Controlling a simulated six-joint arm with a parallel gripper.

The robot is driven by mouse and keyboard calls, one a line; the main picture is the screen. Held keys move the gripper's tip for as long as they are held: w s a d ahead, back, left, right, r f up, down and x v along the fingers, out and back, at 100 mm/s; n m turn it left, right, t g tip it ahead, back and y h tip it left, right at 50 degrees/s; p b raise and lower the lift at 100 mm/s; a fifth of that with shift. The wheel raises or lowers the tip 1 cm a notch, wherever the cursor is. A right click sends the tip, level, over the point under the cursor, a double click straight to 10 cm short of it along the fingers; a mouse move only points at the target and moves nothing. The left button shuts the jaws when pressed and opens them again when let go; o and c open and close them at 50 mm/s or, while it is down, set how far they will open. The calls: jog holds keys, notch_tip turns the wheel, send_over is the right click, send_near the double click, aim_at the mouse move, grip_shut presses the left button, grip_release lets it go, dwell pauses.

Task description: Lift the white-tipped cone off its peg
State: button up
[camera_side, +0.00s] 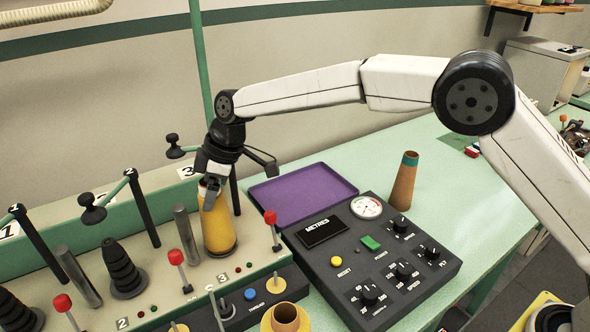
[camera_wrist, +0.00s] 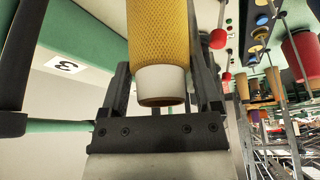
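The white-tipped cone, wound with yellow yarn, (camera_side: 218,232) stands upright at the station marked 3 in the side view; the peg inside it is hidden. My gripper (camera_side: 210,192) is at the cone's top from above, and its fingers partly cover the tip. In the wrist view the white tip (camera_wrist: 161,84) and hollow end lie between the two fingers of my gripper (camera_wrist: 163,88). A narrow gap shows between fingers and tip, so the gripper looks open around it, not clamped.
A purple tray (camera_side: 302,194) lies behind a dark control box (camera_side: 372,262) with knobs and a gauge. A brown cone with a teal tip (camera_side: 404,182) stands on the green table. Black cones (camera_side: 124,270), posts and red-knobbed levers (camera_side: 177,258) crowd the machine beside the yellow cone.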

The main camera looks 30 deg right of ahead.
jog(key=c, duration=0.6)
jog(key=shift+o, duration=0.2)
jog(key=shift+r, duration=0.15)
notch_tip(320, 180, up, 18)
jog(key=shift+f, duration=0.2)
dwell(0.6)
